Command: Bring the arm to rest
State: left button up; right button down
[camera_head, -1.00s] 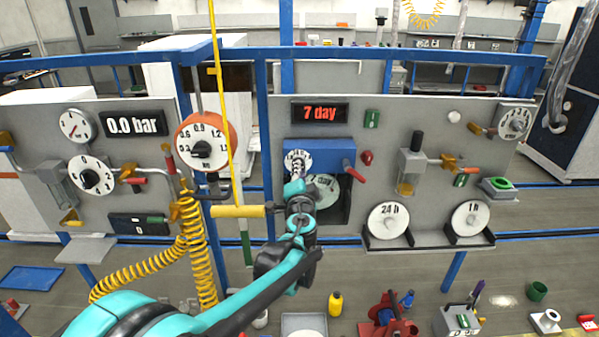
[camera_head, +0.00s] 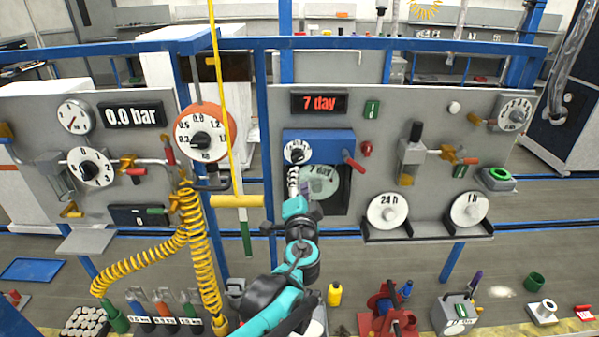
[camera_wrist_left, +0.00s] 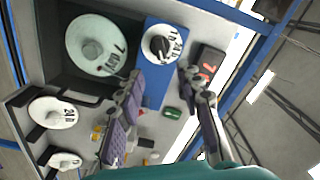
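My left arm, teal and black, rises from the bottom centre in the head view. Its gripper (camera_head: 294,184) is in front of the panel, just below the small white dial (camera_head: 297,151) on the blue box (camera_head: 330,146). In the left wrist view the fingers of the gripper (camera_wrist_left: 163,92) are spread apart with nothing between them. The dial (camera_wrist_left: 160,43) shows beyond the fingertips, apart from them. The 7 day disc (camera_head: 320,184) sits in the dark recess under the blue box, partly covered by the gripper. My right gripper is not in view.
The 24 h disc (camera_head: 388,210) and 1 h disc (camera_head: 469,209) stand on a black shelf. A yellow handle (camera_head: 236,201) and coiled yellow hose (camera_head: 198,250) are left of the arm. A blue rail (camera_head: 400,42) crosses above. A yellow bottle (camera_head: 334,294) and red device (camera_head: 388,310) stand below.

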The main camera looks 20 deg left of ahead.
pick_arm(q)
jog(key=shift+v, duration=0.95)
jog(key=s+a+f+n+g+b, duration=0.35)
jog(key=s+f, duration=0.25)
jog(key=f, duration=0.2)
jog(key=s+a+f+n+g+b, duration=0.35)
jog(key=s+f, duration=0.25)
jog(key=f, duration=0.2)
jog(key=s+d+f+n+g+h+b, duration=0.1)
jog(key=s+d+f+h+b, duration=0.1)
jog(key=s+f, duration=0.4)
jog(key=s+d+f+n+g+h+b, duration=0.1)
jog(key=s+d+f+g+h+b, duration=0.1)
jog(key=s+f, duration=0.4)
notch_tip(320, 180, down, 3)
jog(key=shift+s+d+r+h+b, duration=0.25)
jog(key=shift+d+h+b, duration=0.25)
jog(key=shift+d+b, duration=0.45)
jog(key=shift+d, duration=0.15)
